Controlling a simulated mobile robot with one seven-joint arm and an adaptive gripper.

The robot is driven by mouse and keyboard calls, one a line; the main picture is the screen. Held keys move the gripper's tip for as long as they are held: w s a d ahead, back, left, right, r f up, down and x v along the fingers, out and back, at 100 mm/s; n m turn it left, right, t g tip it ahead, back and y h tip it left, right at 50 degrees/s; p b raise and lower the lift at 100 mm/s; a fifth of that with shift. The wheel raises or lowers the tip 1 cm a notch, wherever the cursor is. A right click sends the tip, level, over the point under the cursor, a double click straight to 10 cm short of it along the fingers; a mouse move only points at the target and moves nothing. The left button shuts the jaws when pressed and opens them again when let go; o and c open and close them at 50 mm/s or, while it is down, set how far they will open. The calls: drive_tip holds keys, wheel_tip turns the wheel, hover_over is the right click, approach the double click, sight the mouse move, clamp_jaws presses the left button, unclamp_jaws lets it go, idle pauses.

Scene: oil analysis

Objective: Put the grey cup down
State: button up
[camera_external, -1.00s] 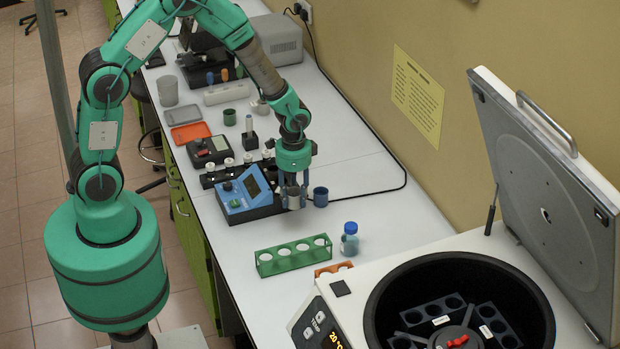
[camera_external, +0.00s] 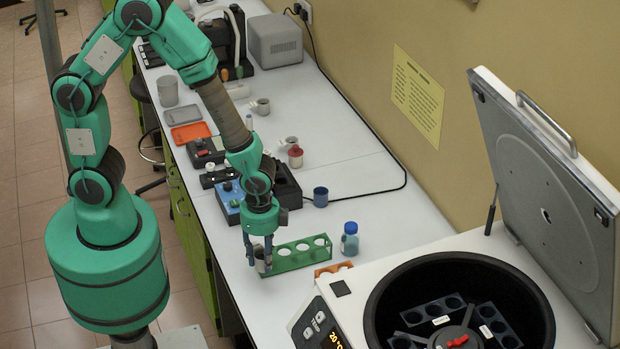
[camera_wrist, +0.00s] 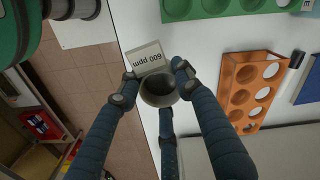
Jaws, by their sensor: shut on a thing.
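The grey cup (camera_external: 262,267) is in my gripper (camera_external: 259,256), beside the left end of the green rack and close to the bench's front edge. In the wrist view, the fingers of my gripper (camera_wrist: 152,92) close around the cup (camera_wrist: 158,92), with its round opening facing the camera. A pale card reading "600 ppm" (camera_wrist: 147,58) shows right beside the cup; I cannot tell whether it is attached. I cannot tell whether the cup's bottom touches the white bench (camera_external: 285,220).
The green rack (camera_external: 292,256) is just right of the cup. An orange rack (camera_wrist: 250,85) and a blue-capped bottle (camera_external: 349,240) are nearby. The open centrifuge (camera_external: 335,312) stands at front right.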

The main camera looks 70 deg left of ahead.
drive_tip(key=s+d+m, duration=0.3)
drive_tip(key=s+d, duration=0.1)
drive_tip(key=s, duration=0.4)
drive_tip(key=shift+s+f, duration=0.15)
drive_tip(key=shift+f, duration=2.65)
drive_tip(key=w+d, duration=0.3)
drive_tip(key=w, duration=0.1)
drive_tip(key=w+d+f, duration=0.1)
drive_tip(key=w+d, duration=0.2)
drive_tip(key=w, duration=0.2)
drive_tip(key=w+d, duration=0.3)
drive_tip(key=w, duration=0.1)
drive_tip(key=shift+w+f, duration=0.2)
drive_tip(key=shift+f, duration=0.05)
drive_tip(key=shift+f, duration=1.75)
drive_tip(key=shift+f, duration=0.1)
